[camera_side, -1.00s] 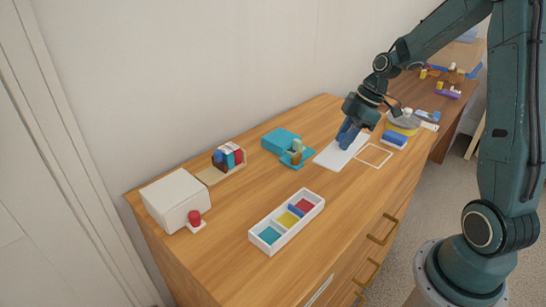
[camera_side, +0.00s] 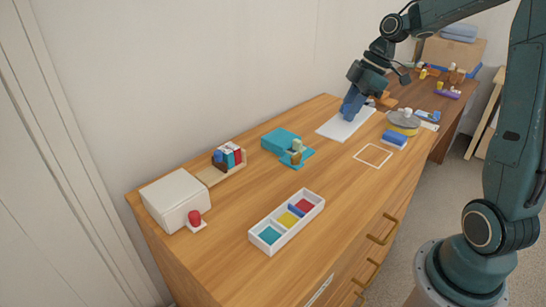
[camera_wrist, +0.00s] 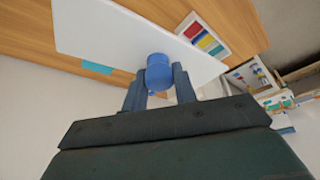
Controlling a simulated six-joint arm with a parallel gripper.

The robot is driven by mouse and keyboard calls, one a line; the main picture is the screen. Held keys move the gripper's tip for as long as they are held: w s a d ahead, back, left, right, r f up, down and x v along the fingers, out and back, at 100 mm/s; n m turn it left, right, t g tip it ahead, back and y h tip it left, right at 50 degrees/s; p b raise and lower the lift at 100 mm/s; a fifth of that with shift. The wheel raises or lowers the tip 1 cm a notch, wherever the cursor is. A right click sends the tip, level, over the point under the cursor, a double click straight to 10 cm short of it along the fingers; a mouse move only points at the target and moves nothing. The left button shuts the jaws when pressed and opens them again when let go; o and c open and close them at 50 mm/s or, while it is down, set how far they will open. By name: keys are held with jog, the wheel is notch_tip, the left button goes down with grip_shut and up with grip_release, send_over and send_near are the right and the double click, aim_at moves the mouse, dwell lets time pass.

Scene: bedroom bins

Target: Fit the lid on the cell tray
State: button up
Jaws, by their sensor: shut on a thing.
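My gripper (camera_side: 350,106) is shut on the blue knob (camera_wrist: 158,72) of the white flat lid (camera_side: 338,128). The lid hangs from the knob and appears to be over the back of the dresser top; its exact height is hard to tell. In the wrist view the lid (camera_wrist: 105,35) spreads wide beyond my fingers. The white cell tray (camera_side: 298,231) lies apart on the dresser, nearer the front left. Its cells show teal, yellow and red, with a blue piece between yellow and red. The tray (camera_wrist: 218,47) also shows past the lid's edge in the wrist view.
A turquoise box (camera_side: 281,139) with small items by it stands between lid and tray. A white box (camera_side: 175,198) and a wooden rack (camera_side: 212,175) stand at the left. A blue-and-white block (camera_side: 395,139) and a grey round container (camera_side: 403,124) are at the right. An outlined square (camera_side: 373,155) is empty.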

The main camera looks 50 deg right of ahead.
aim_at(320, 129)
jog(key=shift+m, duration=0.3)
jog(key=a+f, duration=0.1)
jog(key=a, duration=0.2)
jog(key=w+a+f, duration=0.1)
jog(key=a+f, duration=0.1)
jog(key=a, duration=0.1)
jog(key=w+a+f, duration=0.1)
jog(key=a, duration=0.2)
jog(key=shift+w+a+f, duration=0.15)
jog(key=shift+w+a, duration=0.1)
jog(key=shift+a, duration=0.05)
jog(key=s+a+f, duration=0.2)
jog(key=a+f, duration=0.4)
jog(key=a, duration=0.6)
jog(key=shift+m, duration=0.3)
jog(key=shift+d+f, duration=0.1)
jog(key=shift+f, duration=2.45)
jog(key=shift+f, duration=0.75)
dwell(0.7)
jog(key=o, duration=1.1)
jog(key=shift+r, duration=0.1)
